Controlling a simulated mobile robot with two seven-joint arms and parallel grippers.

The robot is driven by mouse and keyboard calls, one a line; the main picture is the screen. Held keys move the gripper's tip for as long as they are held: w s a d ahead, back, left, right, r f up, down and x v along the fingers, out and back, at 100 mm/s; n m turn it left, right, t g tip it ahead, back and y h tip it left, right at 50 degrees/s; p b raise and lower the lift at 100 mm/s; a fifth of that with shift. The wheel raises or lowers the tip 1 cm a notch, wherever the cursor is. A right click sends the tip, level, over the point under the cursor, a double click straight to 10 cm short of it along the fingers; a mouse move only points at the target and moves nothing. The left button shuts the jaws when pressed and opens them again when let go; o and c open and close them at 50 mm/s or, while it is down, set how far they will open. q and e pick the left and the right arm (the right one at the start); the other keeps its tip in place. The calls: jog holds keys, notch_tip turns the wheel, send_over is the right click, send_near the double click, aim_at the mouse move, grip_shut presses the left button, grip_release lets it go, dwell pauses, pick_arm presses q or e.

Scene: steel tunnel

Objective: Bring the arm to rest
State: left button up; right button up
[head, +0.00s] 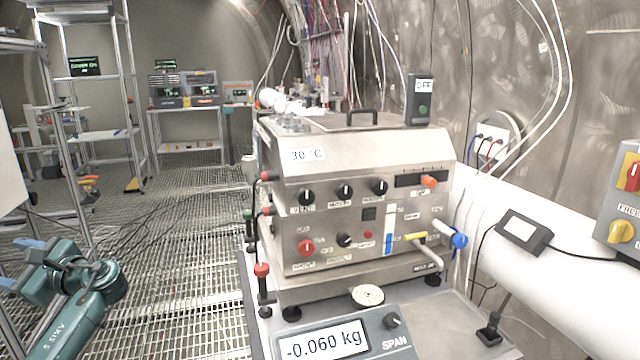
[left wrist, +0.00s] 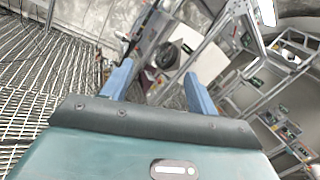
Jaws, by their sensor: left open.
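My left arm (head: 75,310), teal with dark joints, comes in at the lower left of the head view. It is folded there over the grated floor, apart from the steel machine. My left gripper (head: 20,264) points to the left edge of the picture, its blue fingers spread. In the left wrist view the two blue fingers of my left gripper (left wrist: 157,80) stand well apart with nothing between them. My right gripper is in neither view.
A steel machine (head: 330,220) with knobs stands on a bench right of my left arm. A scale display (head: 345,340) is in front of it. Metal shelving (head: 135,90) stands behind at the left. Cables cross the grated floor (head: 190,230), which is otherwise open between them.

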pick_arm(q)
jog(key=s+a+r+n+g, duration=0.1)
jog(key=s+a+r+n, duration=0.15)
jog(key=a, duration=0.35)
jog(key=w+d+f+t+h, duration=0.2)
jog(key=w+f+t+h, duration=0.2)
jog(key=w+t, duration=0.55)
jog(key=w+d+r+n+t+h, duration=0.1)
jog(key=w+d+n+t+h, duration=0.6)
jog(key=w+d+t+h, duration=0.25)
jog(key=s+d+f+m+g+h, duration=0.15)
jog(key=s+d+f+h, duration=0.25)
jog(key=d+f, duration=1)
jog(key=s+d+f+g+h, duration=0.2)
jog(key=s+d+f+g, duration=0.1)
jog(key=s+d+f, duration=0.85)
jog(key=s+d+f+n+g+h, duration=0.1)
jog(key=s+d+f, duration=0.3)
jog(key=s, duration=0.6)
jog(key=s+d+f+n+g+h, duration=0.1)
jog(key=s+d+f, duration=0.3)
jog(key=s+d, duration=0.4)
jog(key=shift+s+d+f+n+g+h, duration=0.2)
jog(key=shift+s+d+n+g+h, duration=0.2)
jog(key=shift+s, duration=0.85)
